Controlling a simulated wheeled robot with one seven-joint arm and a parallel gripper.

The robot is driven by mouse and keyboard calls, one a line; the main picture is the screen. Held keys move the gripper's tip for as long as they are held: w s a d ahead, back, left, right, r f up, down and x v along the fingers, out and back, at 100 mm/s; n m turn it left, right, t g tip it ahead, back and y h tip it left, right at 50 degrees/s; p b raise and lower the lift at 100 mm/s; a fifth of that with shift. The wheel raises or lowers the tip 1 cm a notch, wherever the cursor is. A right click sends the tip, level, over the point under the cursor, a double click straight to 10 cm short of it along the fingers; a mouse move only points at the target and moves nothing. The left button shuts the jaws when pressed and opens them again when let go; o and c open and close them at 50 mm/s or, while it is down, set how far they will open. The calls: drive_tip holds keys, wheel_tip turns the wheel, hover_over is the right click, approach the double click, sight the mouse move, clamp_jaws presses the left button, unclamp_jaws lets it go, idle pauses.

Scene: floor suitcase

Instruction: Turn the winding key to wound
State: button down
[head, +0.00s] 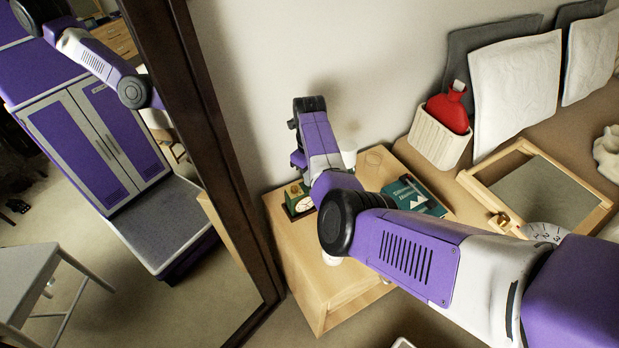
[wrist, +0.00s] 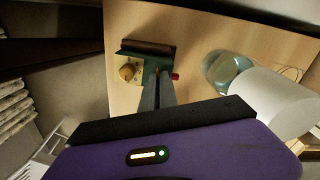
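A small green clock (head: 298,200) with a pale dial and a brassy part on top stands on the wooden nightstand (head: 310,285). In the wrist view, its dark green body (wrist: 148,48) shows with a cream panel and a round brassy knob (wrist: 127,73). A small red knob (wrist: 176,76) shows to the right. My gripper (wrist: 157,75) points down at the clock, with its grey fingers close together over or against it. I cannot tell whether they touch it or hold anything. I cannot make out a winding key for sure. In the head view the arm hides the fingertips.
A glass (wrist: 228,70) and a white cylinder (wrist: 270,102) stand right of the clock in the wrist view. A teal book (head: 412,196) lies on the nightstand. A tall mirror (head: 232,180) stands at left; a bed with pillows (head: 517,90) and a wooden-framed tray (head: 540,193) is at right.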

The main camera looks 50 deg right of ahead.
drive_tip(key=shift+m, duration=1.1)
drive_tip(key=c, duration=1.6)
unclamp_jaws()
drive_tip(key=shift+c, duration=0.2)
wheel_tip(320, 180, up, 8)
drive_tip(key=shift+f, duration=0.1)
drive_tip(key=shift+s, duration=0.1)
